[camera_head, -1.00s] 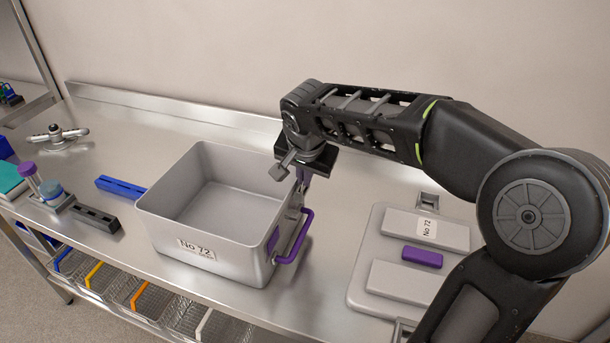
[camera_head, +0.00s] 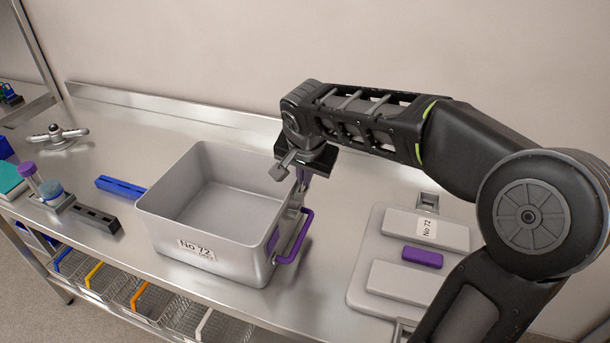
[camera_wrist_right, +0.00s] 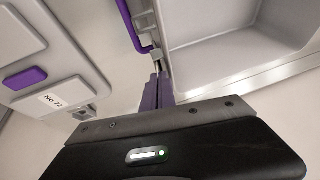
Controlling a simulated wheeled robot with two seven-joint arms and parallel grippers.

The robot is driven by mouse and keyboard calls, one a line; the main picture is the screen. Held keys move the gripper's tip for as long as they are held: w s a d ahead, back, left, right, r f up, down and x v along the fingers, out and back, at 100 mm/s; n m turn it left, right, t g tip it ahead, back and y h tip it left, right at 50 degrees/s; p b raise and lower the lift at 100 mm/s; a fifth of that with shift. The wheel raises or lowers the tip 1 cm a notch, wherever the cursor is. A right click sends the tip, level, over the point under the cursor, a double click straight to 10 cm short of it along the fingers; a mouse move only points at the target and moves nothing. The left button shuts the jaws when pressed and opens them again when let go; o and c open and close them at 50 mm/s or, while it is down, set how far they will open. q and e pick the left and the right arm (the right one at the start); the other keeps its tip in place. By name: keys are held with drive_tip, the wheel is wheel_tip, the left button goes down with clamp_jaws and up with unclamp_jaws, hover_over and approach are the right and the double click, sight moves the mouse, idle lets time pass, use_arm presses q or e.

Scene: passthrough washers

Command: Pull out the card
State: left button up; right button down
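A grey open box (camera_head: 215,215) stands on the steel bench with a white card marked "No 72" (camera_head: 197,249) on its front wall. A purple handle (camera_head: 295,237) is on its right side. My right gripper (camera_head: 303,180) points down just beyond the box's right rear side, well away from the front card. In the right wrist view its two narrow fingers (camera_wrist_right: 157,88) are close together beside the box's rim and latch. I cannot tell whether they hold or touch anything. The box interior looks empty. My left gripper is out of view.
A grey lid (camera_head: 360,287) with a purple grip and its own "No 72" label lies right of the box. A blue bar (camera_head: 120,187), a dark block (camera_head: 96,219) and a metal fitting (camera_head: 57,137) lie left. Wire baskets (camera_head: 105,284) hang below the bench's front edge.

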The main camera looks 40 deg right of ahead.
drive_tip(key=shift+r, duration=0.15)
idle(0.4)
drive_tip(key=shift+r+p, duration=2.3)
drive_tip(key=shift+r, duration=1.3)
